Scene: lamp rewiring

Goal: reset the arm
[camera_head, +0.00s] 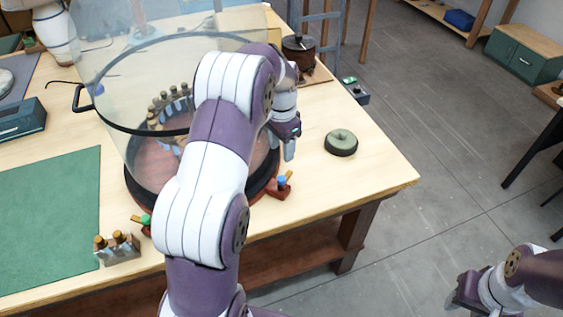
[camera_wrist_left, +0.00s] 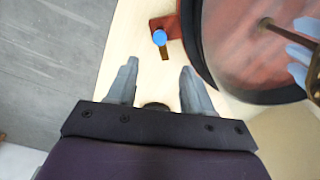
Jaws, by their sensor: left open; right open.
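My left arm reaches over the table from the bottom middle in the head view. Its gripper (camera_head: 290,143) hangs above the right part of the table, between the glass enclosure and a round green pad (camera_head: 341,144). In the left wrist view the two fingers of my left gripper (camera_wrist_left: 160,80) stand apart with nothing held between them. A small blue-knobbed clamp (camera_wrist_left: 160,39) at the enclosure's base lies ahead of the fingers. My right gripper (camera_head: 466,292) is at the bottom right, over the floor and away from the table; it is open, and its fingertips are partly out of clear sight.
The clear glass enclosure (camera_head: 110,75) with bottle-like pieces inside stands behind my left arm. A green mat (camera_head: 50,215), a small rack (camera_head: 117,250) and a teal box (camera_head: 22,119) are on the left. A brown pot (camera_head: 299,52) stands at the back. The table's right corner is bare.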

